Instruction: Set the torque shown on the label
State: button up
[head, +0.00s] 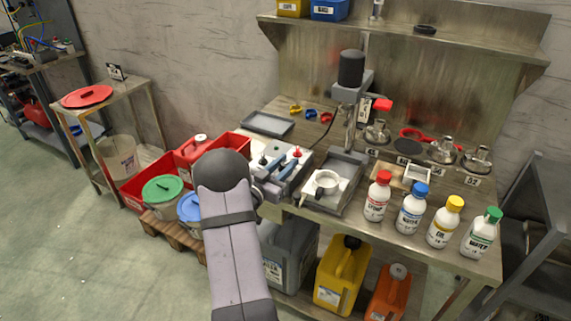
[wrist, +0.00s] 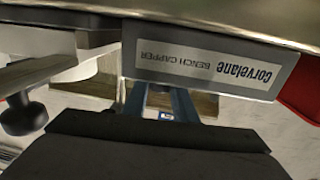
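A grey box lettered "Corvelane BENCH CAPPER" (wrist: 205,68) fills the upper wrist view, its lettering upside down. In the head view a bench press with a black top (head: 351,68), a grey head and a red lever (head: 382,104) stands on the bench. A small white tag (head: 364,109) hangs there, too small to read. My gripper (head: 284,164) is over a grey block with a red knob (head: 297,152). Its two blue fingers also show in the wrist view (wrist: 163,96), apart with nothing visible between them. Their tips are partly hidden by the labelled box; contact cannot be told.
Bottles with red (head: 377,197), blue (head: 412,208), yellow and green caps stand along the bench's front right. Metal chuck-like parts (head: 443,149) line the back. Buckets and red bins (head: 151,180) are left.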

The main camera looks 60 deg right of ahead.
jog(key=shift+c, duration=1)
jog(key=shift+g, duration=0.3)
jog(key=shift+w+m+g+y+b, duration=0.1)
jog(key=shift+m+g+y+b, duration=0.3)
jog(key=shift+m+g, duration=0.6)
jog(key=shift+m+g+y+b, duration=0.7)
jog(key=shift+m+g, duration=0.7)
jog(key=shift+g, duration=0.9)
jog(key=o, duration=1)
jog(key=shift+o, duration=0.2)
